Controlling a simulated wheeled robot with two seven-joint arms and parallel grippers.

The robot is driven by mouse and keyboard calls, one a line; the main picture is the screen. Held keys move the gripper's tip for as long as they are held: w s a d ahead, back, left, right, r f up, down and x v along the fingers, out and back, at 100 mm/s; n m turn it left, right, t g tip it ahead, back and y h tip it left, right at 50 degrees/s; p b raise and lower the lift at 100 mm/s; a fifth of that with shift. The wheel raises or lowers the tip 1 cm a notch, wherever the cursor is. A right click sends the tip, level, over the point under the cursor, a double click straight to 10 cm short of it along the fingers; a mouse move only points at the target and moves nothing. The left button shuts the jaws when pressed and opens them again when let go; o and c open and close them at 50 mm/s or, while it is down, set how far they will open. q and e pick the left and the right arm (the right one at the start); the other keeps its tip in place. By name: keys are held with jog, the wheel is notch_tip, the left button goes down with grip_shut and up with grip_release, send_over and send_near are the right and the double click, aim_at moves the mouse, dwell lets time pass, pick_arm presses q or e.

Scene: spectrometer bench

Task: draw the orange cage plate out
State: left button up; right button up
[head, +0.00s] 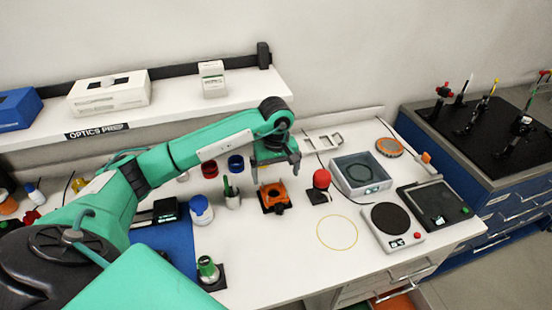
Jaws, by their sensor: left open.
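The orange cage plate (273,196) is a small square piece with a dark round opening, on the white bench in the middle of the head view. It sits on or in a dark base; I cannot tell how the two join. My left gripper (276,176) points down just above and behind the plate. Its jaws are open and appear empty, and no contact with the plate is visible. My right gripper is not in view.
Close by stand a red-topped post (321,182), a small cup with tools (232,195) and a blue-lidded jar (201,210). A grey open box (361,174) and a round-topped hotplate (392,224) are at right. Bench around the yellow ring (337,248) is clear.

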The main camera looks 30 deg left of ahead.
aim_at(276, 190)
pick_arm(q)
notch_tip(276, 190, down, 4)
jog(key=shift+w+r+p, duration=0.1)
jog(key=shift+r+p, duration=0.05)
jog(key=shift+p, duration=0.4)
notch_tip(276, 190, down, 5)
jog(key=shift+f+p, duration=0.1)
jog(key=shift+p, duration=0.7)
jog(key=shift+f, duration=0.25)
jog(key=shift+a+f, duration=0.1)
jog(key=shift+f, duration=0.2)
jog(key=c, duration=1.1)
jog(key=shift+w+r+p, duration=0.1)
jog(key=shift+r+p, duration=0.3)
jog(key=shift+r, duration=0.6)
jog(key=shift+r+p, duration=0.3)
jog(key=shift+r, duration=0.75)
